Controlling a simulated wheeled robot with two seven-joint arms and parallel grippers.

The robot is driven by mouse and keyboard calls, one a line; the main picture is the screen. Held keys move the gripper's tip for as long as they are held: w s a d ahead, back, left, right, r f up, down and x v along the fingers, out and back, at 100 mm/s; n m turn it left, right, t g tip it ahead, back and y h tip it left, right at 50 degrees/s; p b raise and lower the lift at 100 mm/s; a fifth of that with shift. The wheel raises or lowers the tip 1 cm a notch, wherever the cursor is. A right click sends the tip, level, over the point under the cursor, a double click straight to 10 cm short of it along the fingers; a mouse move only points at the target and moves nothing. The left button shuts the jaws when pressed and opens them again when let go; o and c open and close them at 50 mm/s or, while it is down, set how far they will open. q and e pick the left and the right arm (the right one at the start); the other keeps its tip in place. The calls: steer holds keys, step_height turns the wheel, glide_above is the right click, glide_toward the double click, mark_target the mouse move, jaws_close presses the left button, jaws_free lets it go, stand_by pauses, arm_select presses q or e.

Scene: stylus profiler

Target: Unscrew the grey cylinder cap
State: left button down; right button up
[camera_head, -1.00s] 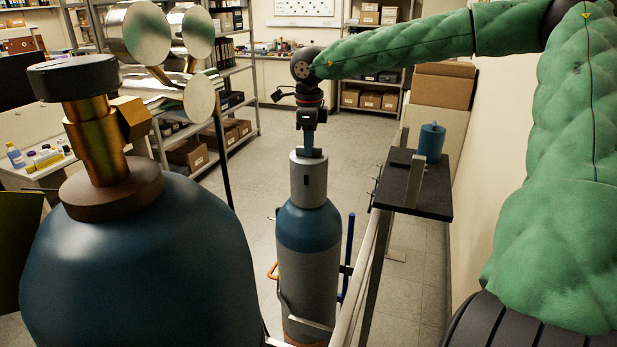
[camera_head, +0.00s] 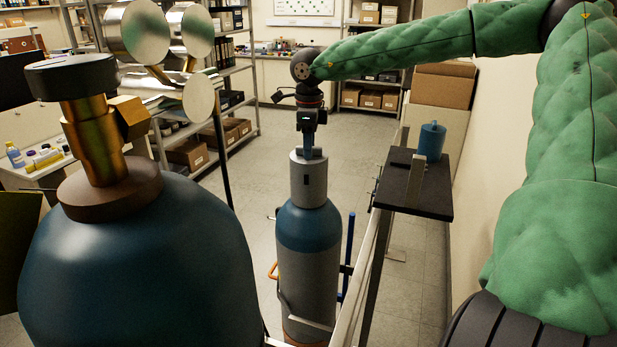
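The grey cylinder cap (camera_head: 308,182) sits upright on top of a blue and grey gas cylinder (camera_head: 308,260) in the middle of the head view. A small dark slot shows on the cap's side. My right gripper (camera_head: 309,152) points straight down at the cap's top, with its arm coming in from the upper right. Its fingers overlap the cap's top edge in the picture. They line up one behind the other, so the gap between them and any grip on the cap are hidden. My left gripper is not in view.
A large blue cylinder (camera_head: 140,265) with a brass valve (camera_head: 95,140) fills the left foreground. A dark shelf (camera_head: 415,191) bearing a blue container (camera_head: 431,141) stands right of the capped cylinder. Metal racks with boxes line the back. Open floor lies behind.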

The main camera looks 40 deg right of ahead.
steer(key=shift+r, duration=0.1)
steer(key=shift+r+p, duration=0.55)
steer(key=shift+r, duration=2.9)
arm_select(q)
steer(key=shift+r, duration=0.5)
